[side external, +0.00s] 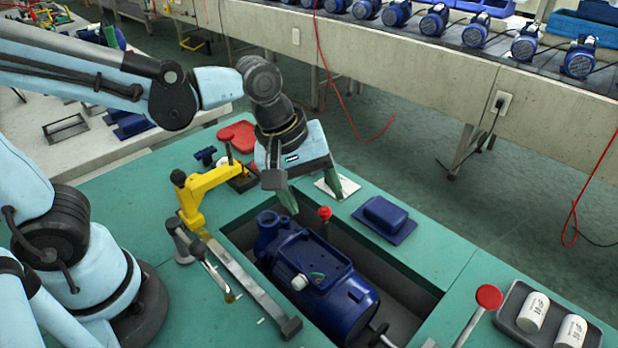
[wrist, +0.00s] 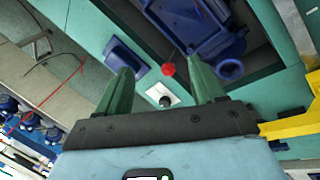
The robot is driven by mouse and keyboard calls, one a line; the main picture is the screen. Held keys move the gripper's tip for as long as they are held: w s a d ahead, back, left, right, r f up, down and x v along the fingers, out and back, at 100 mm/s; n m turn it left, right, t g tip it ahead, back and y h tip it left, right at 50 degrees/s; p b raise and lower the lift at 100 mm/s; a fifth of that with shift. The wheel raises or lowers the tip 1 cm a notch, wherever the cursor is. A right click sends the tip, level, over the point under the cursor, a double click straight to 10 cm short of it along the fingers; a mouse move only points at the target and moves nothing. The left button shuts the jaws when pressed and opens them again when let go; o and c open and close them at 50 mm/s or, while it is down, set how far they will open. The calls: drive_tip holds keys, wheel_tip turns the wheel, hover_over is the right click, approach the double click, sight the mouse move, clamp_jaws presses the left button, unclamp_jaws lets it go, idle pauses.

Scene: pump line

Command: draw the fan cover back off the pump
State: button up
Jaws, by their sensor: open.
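The blue pump (side external: 312,262) lies in a sunken bay in the green bench, its flanged port at the far left end. The rounded blue end at the pump's near right looks like the fan cover (side external: 352,312); I cannot make out its seam. In the wrist view only part of the pump (wrist: 205,35) shows at the top, with the port to the right, and the fan cover is not visible. My gripper (side external: 314,196) is open and empty above the bay's far edge, well apart from the fan cover. Its green fingers also show in the wrist view (wrist: 163,84).
A red-knobbed lever (side external: 325,213) stands close below my gripper. A yellow clamp arm (side external: 205,190) and a grey bar (side external: 245,285) lie along the bay's left side. A blue lidded box (side external: 384,218) sits on the far rim.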

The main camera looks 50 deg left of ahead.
sight(356, 291)
drive_tip(key=d+f+n+g, duration=0.1)
drive_tip(key=d+n, duration=0.1)
drive_tip(key=d, duration=0.1)
drive_tip(key=s+d+f+n+g, duration=0.1)
drive_tip(key=d+f+n, duration=0.1)
drive_tip(key=d+n, duration=0.1)
drive_tip(key=d+f+n+g, duration=0.1)
drive_tip(key=d+n, duration=0.1)
drive_tip(key=d, duration=0.2)
drive_tip(key=shift+s+f+n, duration=0.25)
drive_tip(key=shift+n, duration=0.05)
drive_tip(key=shift+d+f, duration=0.25)
drive_tip(key=shift+f, duration=1)
drive_tip(key=shift+d+f, duration=0.25)
drive_tip(key=shift+f, duration=0.95)
drive_tip(key=shift+d+f, duration=0.15)
drive_tip(key=shift+f, duration=0.8)
drive_tip(key=shift+c, duration=0.3)
clamp_jaws()
